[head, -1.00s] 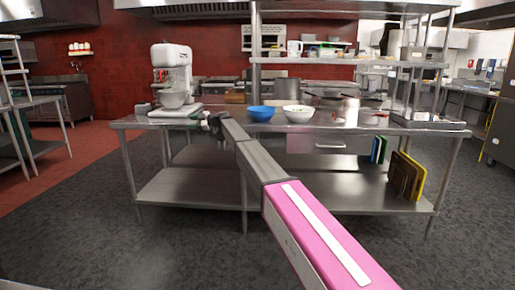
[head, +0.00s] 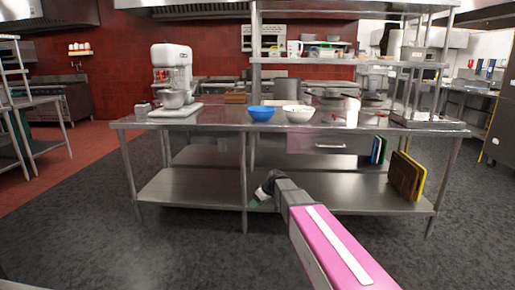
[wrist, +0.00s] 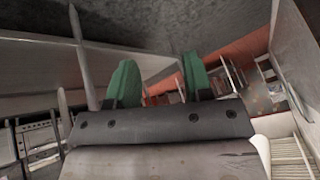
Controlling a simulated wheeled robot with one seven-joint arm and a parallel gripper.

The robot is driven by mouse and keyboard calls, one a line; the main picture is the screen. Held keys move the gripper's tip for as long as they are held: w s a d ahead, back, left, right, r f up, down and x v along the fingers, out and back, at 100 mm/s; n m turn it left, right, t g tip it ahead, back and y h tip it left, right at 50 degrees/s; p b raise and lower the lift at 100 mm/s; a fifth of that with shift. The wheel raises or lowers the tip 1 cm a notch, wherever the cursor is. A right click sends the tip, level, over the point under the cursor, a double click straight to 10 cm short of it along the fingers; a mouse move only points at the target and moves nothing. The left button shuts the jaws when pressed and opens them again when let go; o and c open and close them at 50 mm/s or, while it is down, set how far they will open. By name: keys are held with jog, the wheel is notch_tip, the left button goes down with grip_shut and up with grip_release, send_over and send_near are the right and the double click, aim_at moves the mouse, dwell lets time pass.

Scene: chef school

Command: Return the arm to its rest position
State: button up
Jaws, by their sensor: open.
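My gripper shows in the wrist view (wrist: 156,82) with two green fingers standing apart. It is open and nothing is between the fingers. In the head view my arm reaches forward from the lower right, with its pink and grey links. The gripper end (head: 262,198) is small there, in front of the steel table's lower shelf (head: 190,187) and below the tabletop. Whether it touches the shelf edge cannot be told.
On the steel table (head: 225,117) stand a white stand mixer (head: 172,75), a blue bowl (head: 261,113) and a white bowl (head: 298,113). Cutting boards (head: 406,176) stand on the lower shelf at right. The dark floor (head: 170,245) in front is clear.

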jog(key=s+d+f+m+h, duration=0.2)
jog(key=s+d+m, duration=0.1)
jog(key=s+d, duration=0.3)
jog(key=s+d+f+m+g+h, duration=0.1)
jog(key=s+d+f+m+h, duration=0.1)
jog(key=s+d, duration=0.5)
jog(key=s+d+f+m+h, duration=0.2)
jog(key=s+d, duration=0.4)
jog(key=s, duration=0.6)
jog(key=f+m, duration=0.1)
jog(key=m, duration=0.1)
jog(key=shift+d+f+m+g, duration=0.2)
jog(key=shift+m+g, duration=0.1)
jog(key=shift+g, duration=0.1)
jog(key=shift+a, duration=0.1)
